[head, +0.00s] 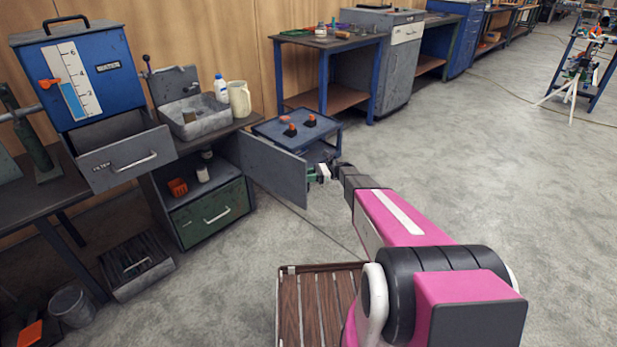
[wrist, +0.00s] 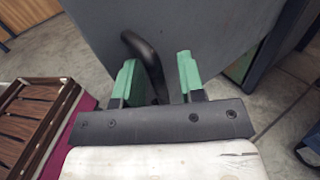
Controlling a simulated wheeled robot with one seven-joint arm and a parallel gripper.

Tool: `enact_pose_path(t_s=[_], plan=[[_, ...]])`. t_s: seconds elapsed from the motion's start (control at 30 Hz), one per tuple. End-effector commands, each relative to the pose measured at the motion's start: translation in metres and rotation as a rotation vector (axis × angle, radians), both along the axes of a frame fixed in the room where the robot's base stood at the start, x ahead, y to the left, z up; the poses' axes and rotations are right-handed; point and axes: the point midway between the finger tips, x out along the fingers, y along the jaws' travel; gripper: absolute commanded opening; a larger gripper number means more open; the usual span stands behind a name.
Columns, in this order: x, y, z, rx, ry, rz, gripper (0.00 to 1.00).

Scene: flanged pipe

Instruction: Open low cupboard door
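The low cupboard (head: 160,215) stands under the sink counter at left in the head view. Its grey door (head: 272,170) stands swung wide open, exposing the inside. The door's face fills the upper middle of the wrist view (wrist: 180,30). A black bar handle (wrist: 152,62) on that face passes between the green fingertips of my gripper (wrist: 157,80). The fingers are apart, with a gap visible beside the handle. In the head view my gripper (head: 318,174) is just beyond the door's free edge; the handle is hidden there.
Inside the cupboard are an orange item (head: 177,187) and a white bottle (head: 203,174), above a green drawer (head: 208,214). A blue trolley (head: 330,128) stands close behind the door. A slatted wooden crate (head: 318,305) is in front. Open floor lies to the right.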

Motion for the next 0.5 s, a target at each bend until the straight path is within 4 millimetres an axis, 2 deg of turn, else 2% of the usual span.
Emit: enact_pose_path(t_s=[0.17,0.5], plan=[[0.002,-0.013,0.002,0.005,-0.001,0.000,0.39],[0.015,-0.074,0.000,0.002,0.000,-0.001,0.39]])
